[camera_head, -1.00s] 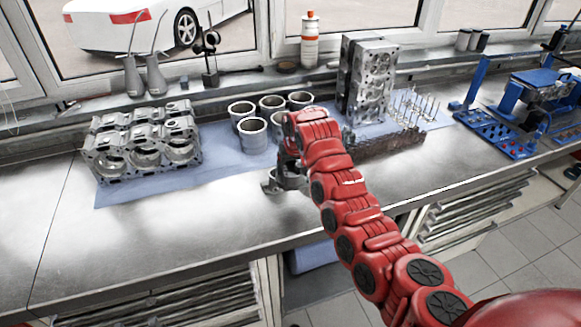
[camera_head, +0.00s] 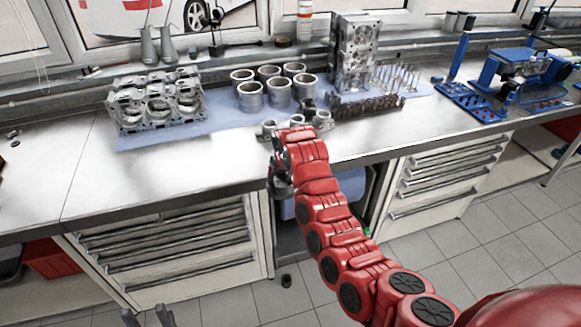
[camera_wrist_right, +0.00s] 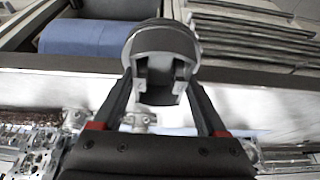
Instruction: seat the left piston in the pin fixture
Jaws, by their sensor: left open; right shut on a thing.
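My right gripper (camera_head: 279,165) is shut on a grey piston (camera_wrist_right: 160,42), whose hollow side with two inner bosses shows between the fingers in the right wrist view. In the head view the piston (camera_head: 281,187) hangs just in front of the bench edge, partly hidden by the red arm. A small metal fixture (camera_head: 268,128) stands on the bench behind my right arm. Its middle is hidden there, and its metal feet show in the right wrist view (camera_wrist_right: 140,120). The piston is apart from it. My left gripper (camera_head: 148,317) is open and empty at the bottom edge.
An engine block (camera_head: 155,105) stands at the left on a blue cloth. The front left bench top (camera_head: 100,175) is clear.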

